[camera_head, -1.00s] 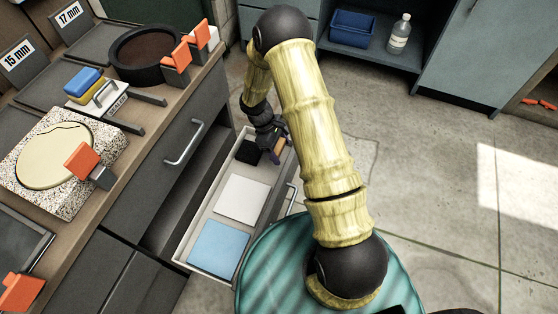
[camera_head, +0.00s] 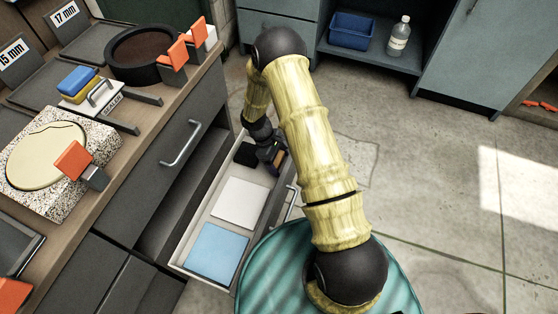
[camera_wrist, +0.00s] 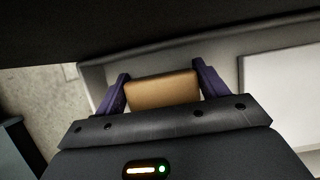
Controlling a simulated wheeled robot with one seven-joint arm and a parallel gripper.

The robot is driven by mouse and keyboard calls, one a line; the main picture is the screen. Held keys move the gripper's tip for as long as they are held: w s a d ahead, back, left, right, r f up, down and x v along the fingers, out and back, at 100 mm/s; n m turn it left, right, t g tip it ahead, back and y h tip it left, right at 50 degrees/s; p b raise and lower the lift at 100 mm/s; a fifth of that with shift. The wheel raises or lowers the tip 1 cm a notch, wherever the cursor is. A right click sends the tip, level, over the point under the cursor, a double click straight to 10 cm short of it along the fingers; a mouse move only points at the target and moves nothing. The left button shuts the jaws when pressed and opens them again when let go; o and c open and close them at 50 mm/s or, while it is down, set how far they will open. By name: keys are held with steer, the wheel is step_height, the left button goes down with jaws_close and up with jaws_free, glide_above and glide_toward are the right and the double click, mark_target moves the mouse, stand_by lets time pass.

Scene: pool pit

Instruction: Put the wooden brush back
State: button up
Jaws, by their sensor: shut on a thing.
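The wooden brush, a tan-brown block (camera_wrist: 162,90), sits between the two purple fingers of my gripper (camera_wrist: 163,92) in the wrist view. The fingers are shut on its sides. In the head view, my gripper (camera_head: 273,157) is at the far end of the open drawer (camera_head: 207,277), with a small brown part of the brush (camera_head: 279,160) showing. It is inside or just over the drawer's far right corner; whether the brush touches the drawer floor cannot be told. The brush's underside is hidden.
The drawer holds a blue pad (camera_head: 216,252), a white pad (camera_head: 239,203) and a dark pad (camera_head: 245,153), the last beside my gripper. The bench (camera_head: 122,170) on the left carries a stone slab (camera_head: 62,196), a black ring-shaped pan (camera_head: 146,52) and orange-ended clamps. Floor on the right is clear.

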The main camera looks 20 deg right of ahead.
steer(key=shift+f, duration=0.1)
steer(key=o, duration=0.9)
steer(key=shift+o, duration=0.2)
steer(key=p+v, duration=0.4)
steer(key=v, duration=0.8)
steer(key=shift+d+r, duration=0.1)
steer(key=shift+r, duration=0.1)
